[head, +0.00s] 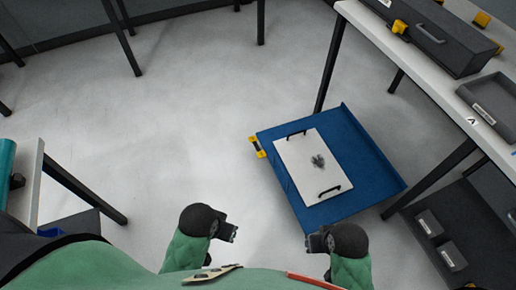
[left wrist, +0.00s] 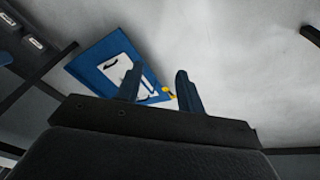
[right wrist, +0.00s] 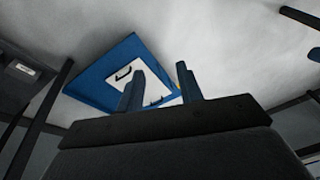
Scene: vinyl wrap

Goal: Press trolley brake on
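A blue trolley (head: 362,150) stands on the floor right of centre in the head view, with a white panel (head: 300,160) with two black handles on it. A yellow piece (head: 257,147), perhaps the brake, sits at its left edge. The trolley also shows in the left wrist view (left wrist: 88,63) and the right wrist view (right wrist: 90,84). My left gripper (head: 232,233) is near the bottom centre, apart from the trolley. My right gripper (head: 310,243) is just below the trolley's near corner in the picture. In the wrist views both grippers' fingers are apart and empty.
A table (head: 440,85) on the right carries a dark toolbox (head: 432,38) and a grey tray (head: 492,100). Another table (head: 30,180) is at the left edge. The floor (head: 170,120) left of the trolley is clear.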

